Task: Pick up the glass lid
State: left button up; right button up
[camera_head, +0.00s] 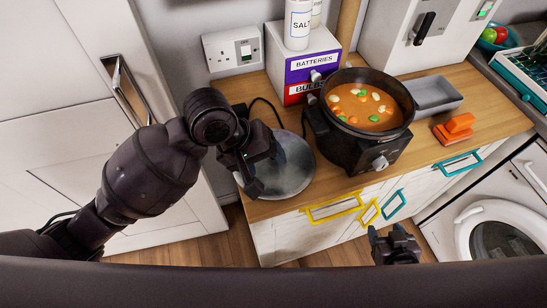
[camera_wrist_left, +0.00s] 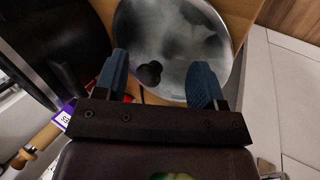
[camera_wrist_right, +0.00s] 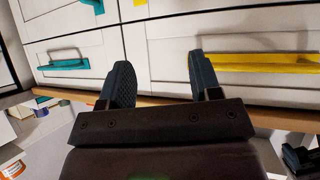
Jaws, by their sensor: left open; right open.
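The round glass lid (camera_head: 290,168) lies on the wooden counter, to the left of the slow cooker. My left gripper (camera_head: 256,172) is over the left part of the lid, open. In the left wrist view its fingers (camera_wrist_left: 162,85) stand on either side of the knob, with nothing between them gripped. Whether they touch the lid I cannot tell. My right gripper (camera_head: 393,240) is open and empty, low in front of the drawers; its fingers show in the right wrist view (camera_wrist_right: 158,82).
The black slow cooker (camera_head: 345,148) full of stew stands right beside the lid. Behind are a box labelled batteries (camera_head: 308,65) and a salt jar (camera_head: 298,25). A grey tray (camera_head: 434,94) and orange item (camera_head: 455,128) lie further right. Drawers with yellow handles (camera_head: 334,208) front the counter.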

pick_arm(q)
jog(key=w+d+r+n+y, duration=0.1)
jog(key=w+d+r+n+g+y, duration=0.1)
jog(key=w+r, duration=0.1)
jog(key=shift+r, duration=0.15)
jog(key=w+a+r+n+g+y, duration=0.1)
jog(key=w+r+n+y, duration=0.1)
jog(key=w+r+n, duration=0.25)
jog(key=f, duration=0.2)
jog(key=s+f+b, duration=0.1)
jog(key=f, duration=0.2)
jog(key=shift+s+f, duration=0.15)
jog(key=shift+s, duration=0.05)
jog(key=shift+s+d+f, duration=0.15)
jog(key=shift+s+f, duration=0.05)
jog(key=shift+f, duration=0.5)
jog(key=f, duration=0.3)
jog(key=s+f+b, duration=0.1)
jog(key=shift+d+f, duration=0.15)
jog(key=shift+d, duration=0.25)
jog(key=shift+c, duration=0.7)
jog(key=c, duration=1)
pick_arm(e)
jog(key=f, duration=0.2)
jog(key=shift+s+f, duration=0.25)
jog(key=shift+f, duration=0.1)
